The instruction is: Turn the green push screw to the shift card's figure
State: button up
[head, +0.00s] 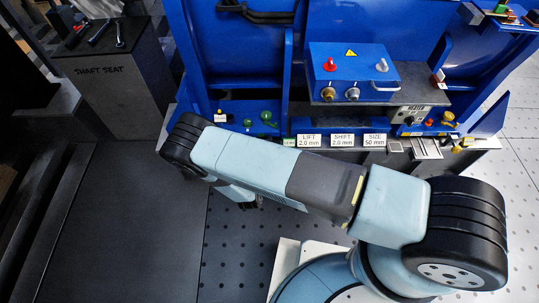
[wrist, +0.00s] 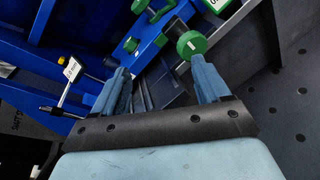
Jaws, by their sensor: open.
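In the wrist view a round green knob (wrist: 192,44) with a white mark sits on a screw in a blue block, just beyond my right fingertip. I cannot tell whether they touch. A second green part (wrist: 140,6) is at the top edge. In the head view green knobs (head: 266,115) show on the low blue frame; I cannot tell which is the push screw. The shift card (head: 343,140) reads "SHIFT 2.0 mm". My gripper (wrist: 160,65) is open, with nothing between its fingers. In the head view my arm mostly hides it.
Lift card (head: 310,140) reads 2.0 mm and size card (head: 375,140) reads 50 mm. A blue box (head: 352,70) with knobs stands behind them.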

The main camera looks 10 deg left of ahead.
jog(key=s+d+f+n+t+y, duration=0.2)
jog(key=s+d+f+n+y, duration=0.1)
jog(key=s+d+f+n, duration=0.25)
jog(key=d+x, duration=0.1)
jog(key=x, duration=1.2)
jog(key=shift+w, duration=0.4)
jog(key=shift+f+n, duration=0.1)
jog(key=shift+n, duration=0.15)
jog(key=c, duration=0.9)
jog(key=shift+d, duration=0.1)
jog(key=shift+c, duration=0.8)
jog(key=shift+h, duration=0.3)
